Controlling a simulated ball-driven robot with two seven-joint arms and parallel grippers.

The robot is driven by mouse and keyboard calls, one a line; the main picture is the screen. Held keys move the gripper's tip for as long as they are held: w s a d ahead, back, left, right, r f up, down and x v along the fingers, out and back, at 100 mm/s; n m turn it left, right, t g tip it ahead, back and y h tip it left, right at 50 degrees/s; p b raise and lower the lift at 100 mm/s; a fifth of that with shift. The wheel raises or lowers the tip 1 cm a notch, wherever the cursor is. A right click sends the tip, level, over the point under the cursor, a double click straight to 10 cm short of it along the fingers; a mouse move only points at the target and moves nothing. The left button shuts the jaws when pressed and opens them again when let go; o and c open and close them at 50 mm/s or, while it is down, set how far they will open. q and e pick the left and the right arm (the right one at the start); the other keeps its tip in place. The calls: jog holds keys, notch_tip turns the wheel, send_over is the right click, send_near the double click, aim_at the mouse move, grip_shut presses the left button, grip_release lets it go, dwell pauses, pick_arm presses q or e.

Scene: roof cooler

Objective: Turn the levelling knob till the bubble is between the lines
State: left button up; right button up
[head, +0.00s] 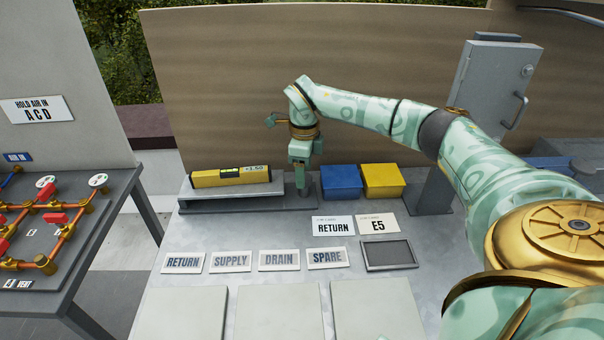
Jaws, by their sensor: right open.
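A yellow spirit level (231,178) lies on a raised grey plate (245,190) at the back of the metal bench. It carries a dark window and small markings near its top edge. The bubble and its lines are too small to make out. My right gripper (302,183) is open and points down at the plate's right end, just right of the level. Whether the fingers are around or touching anything cannot be told. My left gripper is not in view.
A blue block (341,182) and a yellow block (383,181) stand just right of my gripper. Labels, a dark tray (389,254) and pale panels lie in front. A pipe table (65,240) stands left. A wooden wall (310,75) and grey cabinet (490,85) stand behind.

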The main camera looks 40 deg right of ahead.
jog(key=shift+f, duration=0.75)
jog(key=c, duration=1)
jog(key=shift+r, duration=0.1)
